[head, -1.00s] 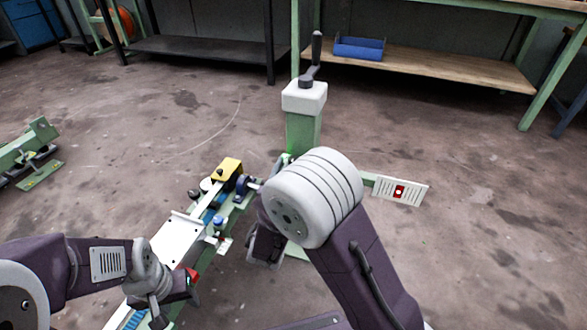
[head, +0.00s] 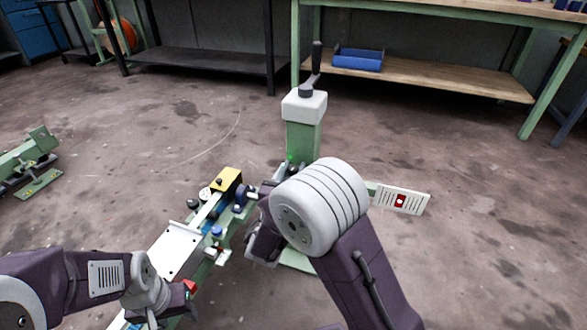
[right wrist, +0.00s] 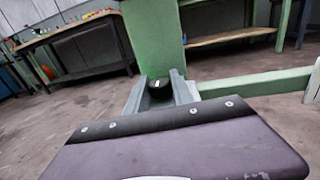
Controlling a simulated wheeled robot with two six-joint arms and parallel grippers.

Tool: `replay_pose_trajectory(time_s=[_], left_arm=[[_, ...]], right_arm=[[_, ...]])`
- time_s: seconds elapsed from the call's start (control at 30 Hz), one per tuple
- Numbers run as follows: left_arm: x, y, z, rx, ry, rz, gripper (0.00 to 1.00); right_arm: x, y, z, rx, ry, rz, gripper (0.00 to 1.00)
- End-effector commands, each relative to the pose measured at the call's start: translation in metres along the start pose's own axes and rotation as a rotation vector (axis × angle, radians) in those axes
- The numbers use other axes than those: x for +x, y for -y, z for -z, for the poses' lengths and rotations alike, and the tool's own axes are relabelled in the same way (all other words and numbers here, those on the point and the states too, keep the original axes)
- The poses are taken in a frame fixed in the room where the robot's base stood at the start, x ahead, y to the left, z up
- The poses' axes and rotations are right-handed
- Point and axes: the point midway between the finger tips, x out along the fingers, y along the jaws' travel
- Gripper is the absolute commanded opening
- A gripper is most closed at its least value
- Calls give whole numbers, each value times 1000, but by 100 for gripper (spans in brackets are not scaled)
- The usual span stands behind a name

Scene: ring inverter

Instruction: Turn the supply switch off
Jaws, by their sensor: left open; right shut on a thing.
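A black round knob (right wrist: 159,85) with a small white mark sits low on the front of the green column (right wrist: 155,40); it looks like the supply switch, though no label is readable. My right gripper (right wrist: 159,97) has its two grey fingers on either side of the knob and is shut on it. In the head view my right arm hides the knob and those fingers. A small green light (head: 291,160) shows on the column there. My left gripper (head: 160,317) is open at the lower left, beside the bench-like machine (head: 175,250), its fingertips unclear.
A crank handle (head: 316,62) stands on the column's white top. A white panel with a red switch (head: 400,201) is on a green side arm to the right. A yellow block (head: 227,180) sits on the machine. Open floor lies to the right.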

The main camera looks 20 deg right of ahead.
Motion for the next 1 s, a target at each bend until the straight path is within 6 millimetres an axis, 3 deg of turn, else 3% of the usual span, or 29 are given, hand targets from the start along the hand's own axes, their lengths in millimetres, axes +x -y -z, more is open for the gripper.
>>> replay_pose_trajectory(time_s=[0.63, 0.8, 1.0], left_arm=[[-78, -2, 8, 0, 0, 0, 51], [-84, -2, 9, 0, 0, 0, 51], [-76, -2, 8, 0, 0, 0, 51]], right_arm=[[0, -1, -3, -2, -4, 529, 0], [0, -1, 1, -1, -4, 692, 0], [0, 0, 5, -2, -3, 833, 0]])
